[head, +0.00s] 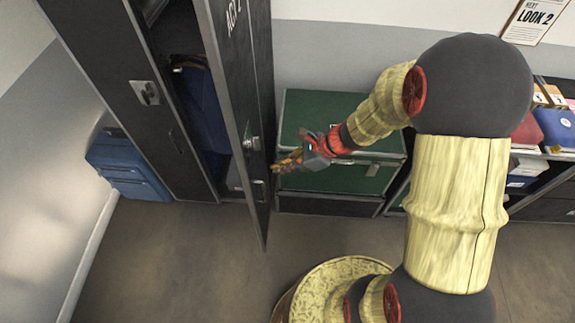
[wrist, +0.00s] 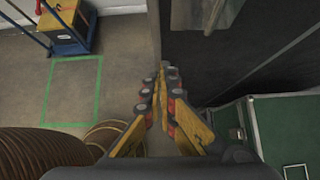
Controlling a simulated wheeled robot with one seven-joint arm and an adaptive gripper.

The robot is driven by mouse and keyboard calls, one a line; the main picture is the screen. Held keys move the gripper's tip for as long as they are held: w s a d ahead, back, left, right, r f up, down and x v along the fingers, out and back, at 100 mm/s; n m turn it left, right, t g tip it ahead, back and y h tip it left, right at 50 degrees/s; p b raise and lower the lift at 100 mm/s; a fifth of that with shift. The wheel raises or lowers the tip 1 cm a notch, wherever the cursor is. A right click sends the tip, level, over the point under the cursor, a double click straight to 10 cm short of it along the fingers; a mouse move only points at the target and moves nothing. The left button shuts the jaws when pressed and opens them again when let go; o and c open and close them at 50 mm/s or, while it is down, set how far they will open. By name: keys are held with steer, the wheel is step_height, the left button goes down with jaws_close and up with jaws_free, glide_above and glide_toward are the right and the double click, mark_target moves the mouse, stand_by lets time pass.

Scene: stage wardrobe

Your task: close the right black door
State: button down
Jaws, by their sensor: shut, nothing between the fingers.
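The right black door (head: 238,110) of the black wardrobe stands open, swung out toward me, with white "ACT 2" lettering near its top and a metal latch on its face. My gripper (head: 278,165) is to the right of this door, on its lettered side, near the free edge. In the wrist view my gripper (wrist: 160,80) has its fingers together with nothing between them, close to the dark door panel (wrist: 188,65). I cannot tell whether the fingertips touch the door. The left black door (head: 118,75) looks shut.
Dark blue cloth (head: 203,105) hangs inside the wardrobe. A green trunk (head: 335,180) stands behind my gripper, right of the door. A blue suitcase (head: 130,165) is at left. Shelves with boxes (head: 555,125) are at right. A hand cart (wrist: 67,28) stands beyond a green floor outline. Floor before the wardrobe is clear.

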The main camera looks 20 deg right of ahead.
mark_target(248, 177)
steer(key=shift+w+a+f+b, duration=0.15)
steer(key=shift+w+a+f, duration=0.3)
steer(key=shift+a, duration=0.65)
steer(key=shift+w+a+f+b, duration=0.1)
steer(key=shift+w+a+f, duration=0.4)
steer(key=shift+a, duration=0.65)
steer(key=shift+w+a+f+b, duration=0.15)
steer(key=shift+w+a+f, duration=0.15)
steer(key=shift+a+f, duration=0.55)
steer(key=shift+a+r, duration=0.25)
steer(key=shift+a, duration=0.1)
